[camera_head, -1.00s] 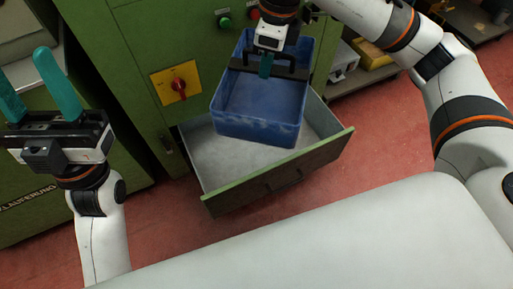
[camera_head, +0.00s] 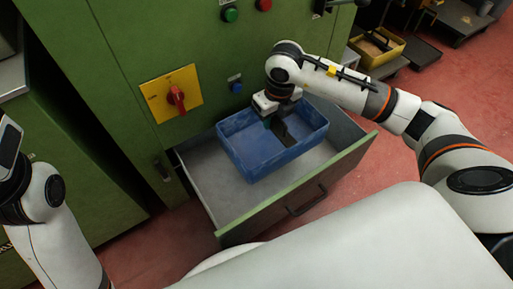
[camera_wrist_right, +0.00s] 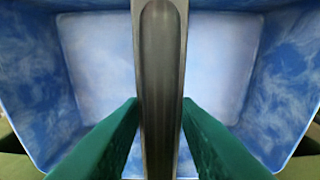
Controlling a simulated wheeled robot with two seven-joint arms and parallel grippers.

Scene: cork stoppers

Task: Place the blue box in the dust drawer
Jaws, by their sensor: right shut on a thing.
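The blue box (camera_head: 262,163) is inside the outline of the open dust drawer (camera_head: 213,185), towards its right and back. I cannot tell whether its bottom touches the drawer floor. My right gripper (camera_wrist_right: 160,103) is shut on the box's dark carrying handle (camera_wrist_right: 160,50), with a green finger on each side of it. The box's inside looks empty in the right wrist view. In the head view the right fingers are mostly hidden. My left arm (camera_head: 50,225) is at the left edge, its fingers outside the picture.
The green machine front (camera_head: 130,50) rises behind the drawer, with a yellow plate and red rotary switch (camera_head: 176,97). The drawer's front panel (camera_head: 300,190) stands out over the red floor. A yellow bin (camera_head: 375,48) sits at the back right.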

